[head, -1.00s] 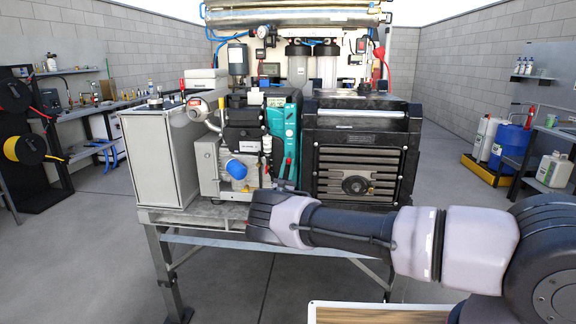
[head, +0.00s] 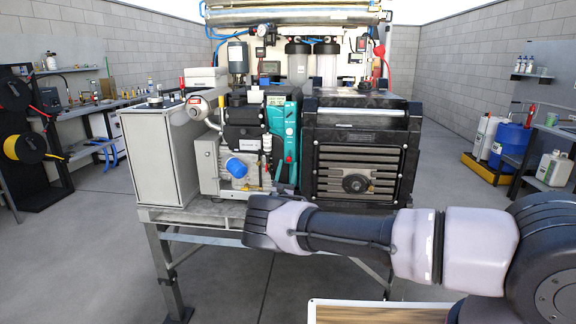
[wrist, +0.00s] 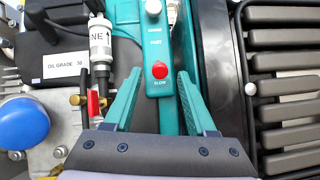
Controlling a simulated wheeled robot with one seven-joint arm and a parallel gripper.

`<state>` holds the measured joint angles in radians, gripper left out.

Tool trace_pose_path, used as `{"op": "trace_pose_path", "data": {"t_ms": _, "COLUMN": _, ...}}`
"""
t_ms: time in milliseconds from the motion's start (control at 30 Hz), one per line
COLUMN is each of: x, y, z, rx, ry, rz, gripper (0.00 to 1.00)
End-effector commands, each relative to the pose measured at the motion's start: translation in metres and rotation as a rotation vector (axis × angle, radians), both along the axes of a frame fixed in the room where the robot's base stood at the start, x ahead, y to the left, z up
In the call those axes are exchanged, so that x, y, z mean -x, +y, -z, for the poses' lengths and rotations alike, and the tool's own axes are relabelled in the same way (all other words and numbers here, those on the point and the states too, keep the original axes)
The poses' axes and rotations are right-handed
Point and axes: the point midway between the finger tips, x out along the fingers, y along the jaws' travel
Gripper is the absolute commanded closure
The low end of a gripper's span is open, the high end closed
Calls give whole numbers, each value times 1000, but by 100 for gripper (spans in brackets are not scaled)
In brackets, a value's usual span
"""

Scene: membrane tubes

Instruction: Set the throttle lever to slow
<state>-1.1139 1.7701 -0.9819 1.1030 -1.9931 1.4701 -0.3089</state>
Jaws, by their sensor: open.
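A teal control panel (head: 290,125) is on the front of the engine, and it fills the middle of the wrist view (wrist: 153,45). A red round knob (wrist: 160,70), which looks like the throttle lever's end, sits low on it, just above a label that seems to read SLOW. A pale knob (wrist: 153,7) is at the top of the panel. My gripper (wrist: 159,73) is open, with one teal finger on each side of the red knob. Gaps show between fingers and knob. In the head view my gripper's fingers are mostly hidden by its dark wrist housing.
Left of the fingers are a small red valve handle (wrist: 93,103), a clear filter (wrist: 101,40) and a blue cap (wrist: 22,123). A black slatted housing (wrist: 290,90) stands close on the right. The machine rests on a metal-legged table (head: 200,215).

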Motion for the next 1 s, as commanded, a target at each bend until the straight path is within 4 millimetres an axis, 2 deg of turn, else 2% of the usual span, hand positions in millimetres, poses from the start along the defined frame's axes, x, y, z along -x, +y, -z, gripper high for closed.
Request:
{"op": "trace_pose_path", "data": {"t_ms": 200, "x": 38, "y": 6, "z": 27, "rx": 4, "ry": 0, "rz": -4, "gripper": 43}}
{"op": "trace_pose_path", "data": {"t_ms": 400, "x": 62, "y": 9, "z": 45, "rx": 2, "ry": 0, "rz": -2, "gripper": 43}}
{"op": "trace_pose_path", "data": {"t_ms": 600, "x": 70, "y": 9, "z": 51, "rx": 1, "ry": 0, "rz": -1, "gripper": 43}}
{"op": "trace_pose_path", "data": {"t_ms": 1000, "x": 71, "y": 9, "z": 51, "rx": 1, "ry": 0, "rz": -1, "gripper": 43}}
